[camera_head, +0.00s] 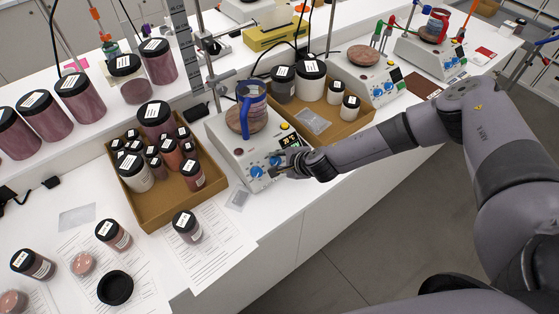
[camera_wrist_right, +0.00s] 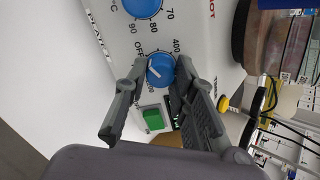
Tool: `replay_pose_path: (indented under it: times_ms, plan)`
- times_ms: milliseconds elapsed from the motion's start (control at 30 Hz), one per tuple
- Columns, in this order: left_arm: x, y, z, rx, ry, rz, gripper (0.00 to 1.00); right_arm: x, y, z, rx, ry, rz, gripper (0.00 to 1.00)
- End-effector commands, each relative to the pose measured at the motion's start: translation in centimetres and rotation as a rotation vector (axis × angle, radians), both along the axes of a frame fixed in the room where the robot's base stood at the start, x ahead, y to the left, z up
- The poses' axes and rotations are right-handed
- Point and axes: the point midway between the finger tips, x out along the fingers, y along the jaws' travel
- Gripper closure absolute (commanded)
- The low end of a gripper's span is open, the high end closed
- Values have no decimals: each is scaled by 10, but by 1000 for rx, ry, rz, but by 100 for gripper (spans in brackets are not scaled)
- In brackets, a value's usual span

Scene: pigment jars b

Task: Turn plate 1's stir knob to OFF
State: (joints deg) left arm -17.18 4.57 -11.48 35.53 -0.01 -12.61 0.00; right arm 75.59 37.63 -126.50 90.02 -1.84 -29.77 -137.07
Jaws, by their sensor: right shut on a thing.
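The nearest hotplate (camera_head: 225,143) is white, with two blue knobs on its front face. A blue-handled beaker (camera_head: 251,108) stands on its round brown top. My right gripper (camera_head: 282,166) is at the stir knob (camera_head: 275,160), the one nearer the display. In the right wrist view the fingertips (camera_wrist_right: 161,78) are closed around the sides of the stir knob (camera_wrist_right: 160,66). Its dial shows OFF and 400, and its white pointer line is angled toward the upper left. The temperature knob (camera_wrist_right: 142,7) is apart from the fingers. My left gripper is not in view.
A cardboard tray of jars (camera_head: 158,214) stands left of the hotplate. Another box (camera_head: 346,128) with jars stands to its right, close to my right arm. A green switch (camera_wrist_right: 153,119) and a yellow button (camera_wrist_right: 223,103) sit near the fingers. Further hotplates stand along the bench.

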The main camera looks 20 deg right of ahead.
Motion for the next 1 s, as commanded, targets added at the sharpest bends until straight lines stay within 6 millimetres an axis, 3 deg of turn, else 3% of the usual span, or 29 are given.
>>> replay_pose_path:
  times_ms: [767, 800, 1000]
  plan:
    - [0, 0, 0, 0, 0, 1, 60, -1, -1, -1, -76, -24, 75, 100]
    - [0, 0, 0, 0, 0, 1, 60, -1, -1, -1, -76, -24, 75, 75]
    - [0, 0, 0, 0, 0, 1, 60, 0, -1, -1, -74, -25, 75, 62]
